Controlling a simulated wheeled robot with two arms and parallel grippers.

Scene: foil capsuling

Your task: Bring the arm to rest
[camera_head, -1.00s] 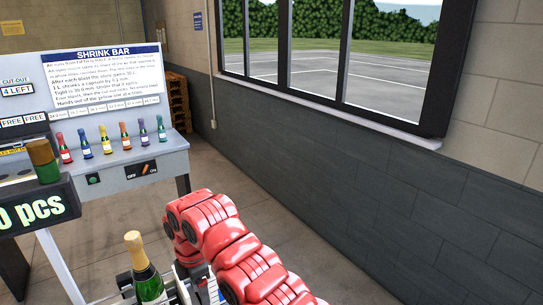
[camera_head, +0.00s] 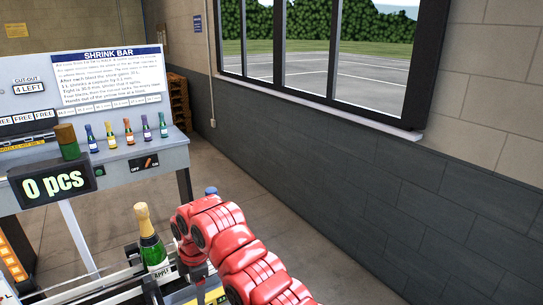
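My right arm (camera_head: 240,250) is red and reaches in from the bottom of the head view. My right gripper (camera_head: 200,285) is mostly hidden at its lower end, so its fingers cannot be read. A green bottle with a gold foil top (camera_head: 150,240) stands upright just left of the arm, on or behind a pale rail. I cannot tell whether the arm touches it. My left gripper is out of the frame.
A bench with a shrink bar sign (camera_head: 110,80) stands behind, with several small coloured bottles (camera_head: 127,132) in a row. A black display reading 0 pcs (camera_head: 54,184) is at left. A blue-topped object (camera_head: 211,191) shows behind the arm. Open floor lies at right by the wall.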

